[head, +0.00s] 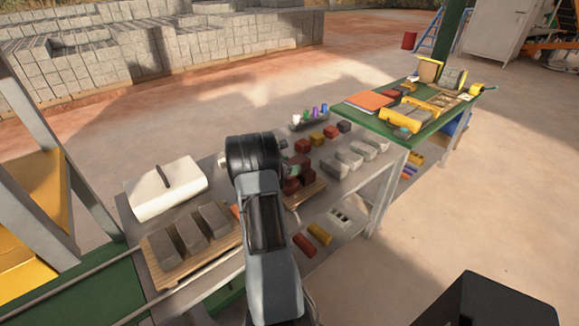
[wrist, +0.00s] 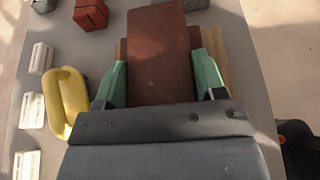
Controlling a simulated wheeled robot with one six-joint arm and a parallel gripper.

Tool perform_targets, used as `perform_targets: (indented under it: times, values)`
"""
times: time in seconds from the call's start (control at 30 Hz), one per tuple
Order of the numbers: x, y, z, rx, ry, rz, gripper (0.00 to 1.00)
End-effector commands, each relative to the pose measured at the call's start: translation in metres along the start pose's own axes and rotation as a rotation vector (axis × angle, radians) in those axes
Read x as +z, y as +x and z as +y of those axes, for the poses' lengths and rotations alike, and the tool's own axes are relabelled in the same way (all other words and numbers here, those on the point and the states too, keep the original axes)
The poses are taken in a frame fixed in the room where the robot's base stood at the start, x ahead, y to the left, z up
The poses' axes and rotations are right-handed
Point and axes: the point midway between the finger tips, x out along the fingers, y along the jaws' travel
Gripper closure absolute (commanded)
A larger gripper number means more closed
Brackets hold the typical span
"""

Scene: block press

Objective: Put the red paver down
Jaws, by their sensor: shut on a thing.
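The red paver (wrist: 158,48) is a long, dull red-brown block in the wrist view. My gripper (wrist: 161,78) is shut on it, with one green finger against each long side. A wooden board (wrist: 223,62) shows below and beside the paver; I cannot tell whether the paver touches anything under it. In the head view my arm hides most of the gripper. Dark red blocks (head: 307,178) show just right of my wrist, above a wooden board (head: 308,194); which of them is the held paver is unclear.
Grey blocks lie on a wooden pallet (head: 163,275) at the left, near a white case (head: 165,189). Several light blocks (head: 352,158) stand right of my arm. A yellow loop (wrist: 66,103) and a small red block (wrist: 90,14) lie left of the gripper in the wrist view.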

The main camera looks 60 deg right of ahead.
Motion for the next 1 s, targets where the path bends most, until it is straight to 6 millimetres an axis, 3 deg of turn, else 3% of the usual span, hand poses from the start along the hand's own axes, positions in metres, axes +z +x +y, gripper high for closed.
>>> perform_targets:
  times: [0.27,0.3,0.5,0.8,1.0]
  values:
    - [-0.003,0.002,0.001,0.001,0.003,-0.004,0.9]
    - [-0.004,0.002,0.0,0.0,0.0,0.0,0.32]
    - [-0.004,0.002,0.0,0.0,0.0,0.0,0.13]
    - [-0.002,0.001,0.0,0.0,0.0,0.0,0.11]
    - [0.012,-0.005,0.0,0.0,0.001,0.0,0.11]
